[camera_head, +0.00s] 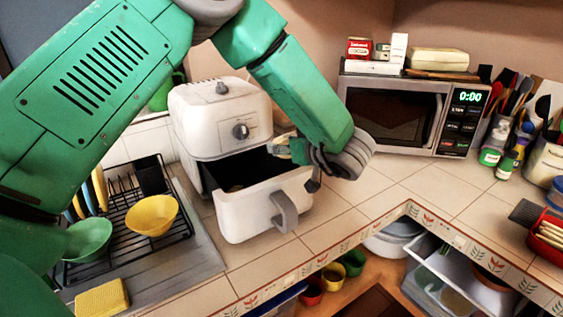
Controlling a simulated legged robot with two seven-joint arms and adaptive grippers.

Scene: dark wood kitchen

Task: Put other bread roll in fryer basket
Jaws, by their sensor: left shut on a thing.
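The white air fryer (222,115) stands on the counter with its fryer basket (262,203) pulled out toward me. A small brownish patch, perhaps a bread roll (237,187), shows inside the basket. My left arm reaches over from above, and its gripper (284,148) is over the basket's back right part, by the fryer's right side. The gripper is shut on a small tan thing, likely the other bread roll, mostly hidden by the fingers and wrist. My right gripper is not in view.
A microwave (398,113) stands at the back right. A dish rack (130,215) with a yellow bowl (152,215) and a green bowl (88,240) is at the left. The basket's handle (284,210) juts toward the counter's front edge. Counter right of the basket is clear.

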